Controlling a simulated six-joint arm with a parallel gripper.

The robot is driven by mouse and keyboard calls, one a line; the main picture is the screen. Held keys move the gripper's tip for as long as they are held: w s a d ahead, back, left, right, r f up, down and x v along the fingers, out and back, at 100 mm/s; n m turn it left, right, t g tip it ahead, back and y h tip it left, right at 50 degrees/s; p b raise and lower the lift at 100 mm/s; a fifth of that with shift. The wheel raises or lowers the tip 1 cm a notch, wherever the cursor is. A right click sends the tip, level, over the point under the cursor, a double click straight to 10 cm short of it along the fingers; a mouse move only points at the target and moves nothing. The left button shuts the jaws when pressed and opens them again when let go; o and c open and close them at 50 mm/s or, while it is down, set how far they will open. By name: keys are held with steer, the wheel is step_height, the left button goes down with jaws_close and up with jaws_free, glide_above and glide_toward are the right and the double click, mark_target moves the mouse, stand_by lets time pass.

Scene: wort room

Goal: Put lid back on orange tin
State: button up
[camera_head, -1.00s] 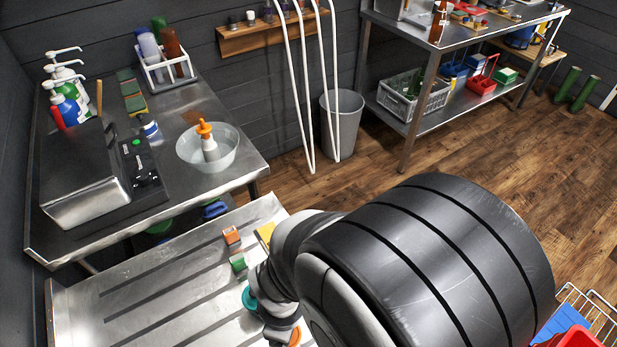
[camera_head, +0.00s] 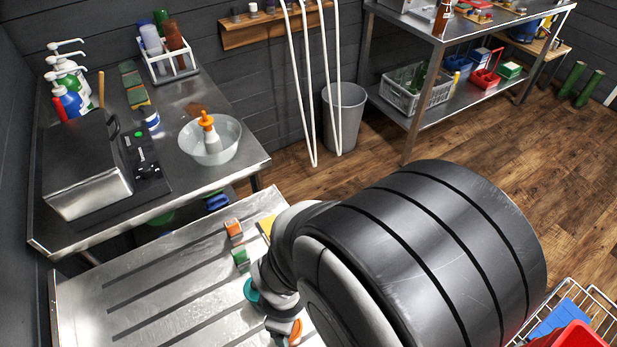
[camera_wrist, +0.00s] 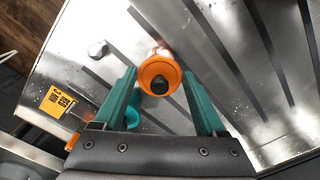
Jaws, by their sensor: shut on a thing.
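In the head view, a bit of orange (camera_head: 296,332) shows beside my wrist at the bottom, where my arm hides most of the area.
A teal round thing (camera_wrist: 133,116) lies by my left finger. A small grey piece (camera_wrist: 97,48) and a yellow label (camera_wrist: 58,102) are on the grooved metal bench (camera_head: 130,310). Orange (camera_head: 233,231) and green (camera_head: 241,259) blocks stand left of my arm. The bench's left part is clear.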

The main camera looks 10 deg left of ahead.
steer(key=o, duration=1.3)
steer(key=shift+c, duration=0.2)
steer(key=shift+r, duration=3.5)
jaws_close()
steer(key=shift+f, duration=0.1)
